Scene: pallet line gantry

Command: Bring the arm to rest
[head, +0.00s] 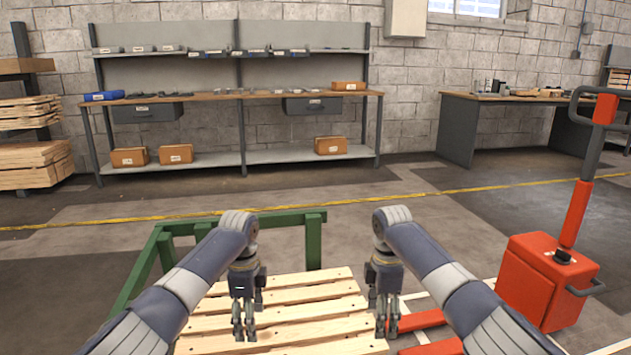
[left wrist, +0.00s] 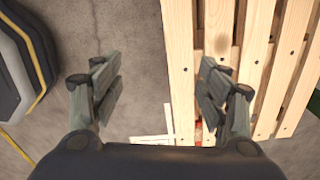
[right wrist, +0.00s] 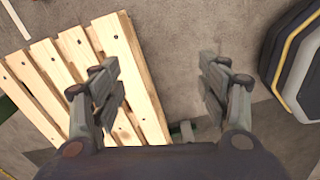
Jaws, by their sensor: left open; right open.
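My left gripper (head: 244,332) hangs pointing down over the wooden pallet (head: 290,287) in the head view. Its fingers are apart and empty in the left wrist view (left wrist: 158,85), with bare floor and the pallet's slats below. My right gripper (head: 387,330) points down near the pallet's right edge. Its fingers are also apart and empty in the right wrist view (right wrist: 163,85), with the pallet to the left and floor to the right. Both arms are bent, one at each side of the head view. Neither gripper appears to touch anything.
A red pallet jack (head: 548,280) stands close at the right, its forks low beside the pallet. A green frame (head: 160,245) stands behind and left of the pallet. A workbench with shelves (head: 230,95) is against the back wall. Open floor lies beyond the yellow line.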

